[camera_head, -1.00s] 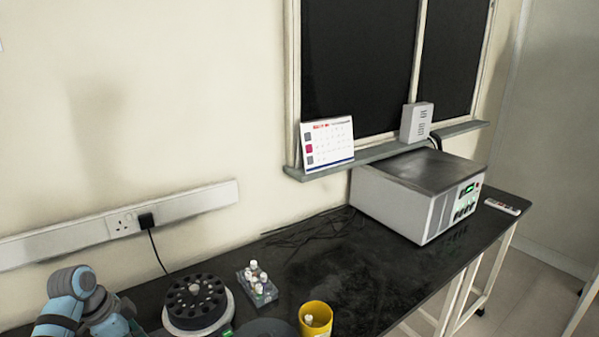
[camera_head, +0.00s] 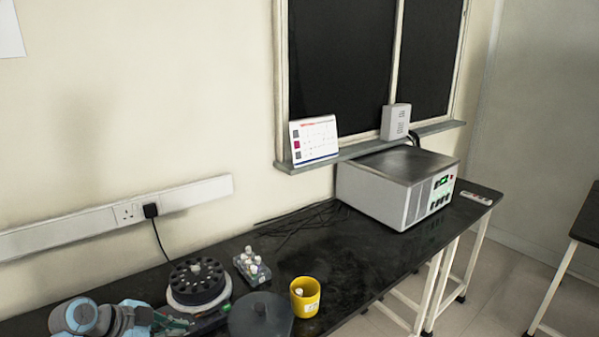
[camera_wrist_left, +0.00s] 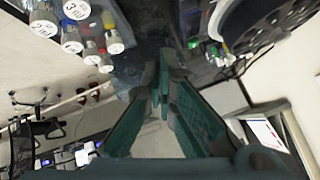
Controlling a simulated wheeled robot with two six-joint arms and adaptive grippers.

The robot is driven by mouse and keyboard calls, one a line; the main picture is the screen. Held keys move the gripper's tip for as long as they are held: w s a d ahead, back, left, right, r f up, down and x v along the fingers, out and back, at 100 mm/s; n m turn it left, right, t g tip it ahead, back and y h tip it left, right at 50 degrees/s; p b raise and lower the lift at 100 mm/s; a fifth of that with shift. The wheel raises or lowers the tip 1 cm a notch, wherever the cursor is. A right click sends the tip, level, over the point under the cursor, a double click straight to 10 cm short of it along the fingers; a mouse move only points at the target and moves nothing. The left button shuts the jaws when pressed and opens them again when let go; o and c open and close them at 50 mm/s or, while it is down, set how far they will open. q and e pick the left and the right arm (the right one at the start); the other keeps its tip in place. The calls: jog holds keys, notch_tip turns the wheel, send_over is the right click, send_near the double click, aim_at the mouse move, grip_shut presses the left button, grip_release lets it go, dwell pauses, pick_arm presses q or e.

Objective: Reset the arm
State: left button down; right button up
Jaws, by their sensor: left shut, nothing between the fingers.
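My left arm comes in at the bottom left of the head view. Its left gripper (camera_head: 190,322) has teal fingers and sits low beside the black rotor of the small centrifuge (camera_head: 197,283). In the left wrist view the fingers (camera_wrist_left: 163,75) are shut, with nothing held between them. The rim of a round white device (camera_wrist_left: 222,15) shows at the top right of that view, and several capped vials (camera_wrist_left: 76,10) show at the top left. My right gripper is not in view.
A rack of vials (camera_head: 250,268), a yellow cup (camera_head: 305,297) and a dark grey round lid (camera_head: 261,318) stand near the centrifuge. A large grey box instrument (camera_head: 385,195) stands at the back right. The black bench (camera_head: 345,250) is clear between them.

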pick_arm(q)
jog(key=w+d+r+m+t+h, duration=0.1)
jog(key=d+r+m+t+h, duration=0.1)
jog(key=d+r+t+h, duration=0.25)
jog(key=s+r+n+t+y, duration=0.3)
jog(key=r+n+t+y, duration=0.3)
jog(key=r+n+t, duration=0.3)
jog(key=s+a+f+n+g+y, duration=0.5)
jog(key=s+a+f+n+y, duration=0.35)
jog(key=y, duration=0.25)
jog(key=s+d+f+m+g+h, duration=0.1)
jog(key=s+d+f+g+h, duration=0.25)
jog(key=s+f+g, duration=0.6)
jog(key=s+d+f+m+g+h, duration=0.15)
jog(key=s+d+f, duration=0.4)
jog(key=s, duration=0.85)
notch_tip(320, 180, down, 21)
jog(key=s+a+g, duration=0.1)
jog(key=a+g, duration=0.1)
jog(key=a, duration=0.1)
jog(key=s+f, duration=1.2)
jog(key=s, duration=0.2)
jog(key=shift+n+g+h, duration=0.35)
jog(key=shift+n, duration=0.05)
